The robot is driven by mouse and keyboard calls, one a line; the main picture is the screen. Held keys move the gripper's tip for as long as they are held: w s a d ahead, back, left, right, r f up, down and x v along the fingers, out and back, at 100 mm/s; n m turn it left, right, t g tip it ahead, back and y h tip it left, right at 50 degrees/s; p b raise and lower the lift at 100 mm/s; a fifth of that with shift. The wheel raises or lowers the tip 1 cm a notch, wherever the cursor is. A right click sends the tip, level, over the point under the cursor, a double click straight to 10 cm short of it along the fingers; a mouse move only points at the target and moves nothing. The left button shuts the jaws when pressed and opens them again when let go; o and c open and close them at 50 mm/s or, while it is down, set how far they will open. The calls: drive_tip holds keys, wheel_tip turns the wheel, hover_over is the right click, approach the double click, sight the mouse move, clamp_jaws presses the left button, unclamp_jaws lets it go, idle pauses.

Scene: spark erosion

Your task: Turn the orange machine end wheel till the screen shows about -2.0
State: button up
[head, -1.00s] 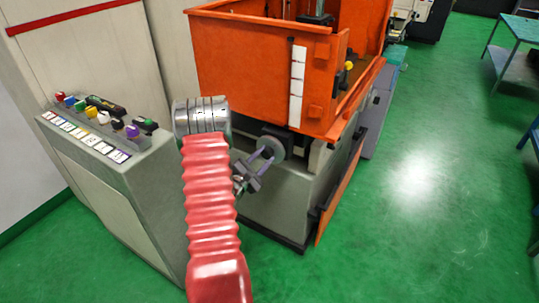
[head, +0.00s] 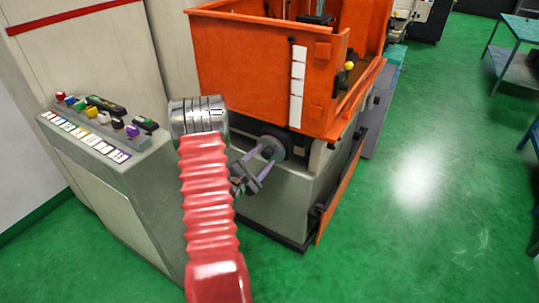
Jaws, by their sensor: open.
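The orange machine (head: 255,65) stands in the middle of the head view. Its end wheel (head: 281,142) is a small dark grey disc low on the near end, below the orange tank. My gripper (head: 262,158) is open just in front of the wheel, with its two fingers pointing at it. The fingers overlap the wheel's lower left in the picture; I cannot tell if they touch it.
Coloured buttons (head: 75,102) and a row of labels line the console top, left of my arm. An orange panel (head: 340,190) leans at the machine's right side. Green floor is clear to the right; a table (head: 520,35) stands far right.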

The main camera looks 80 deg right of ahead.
drive_tip(key=v, duration=1.2)
drive_tip(key=shift+a, duration=0.25)
idle(1.0)
idle(0.7)
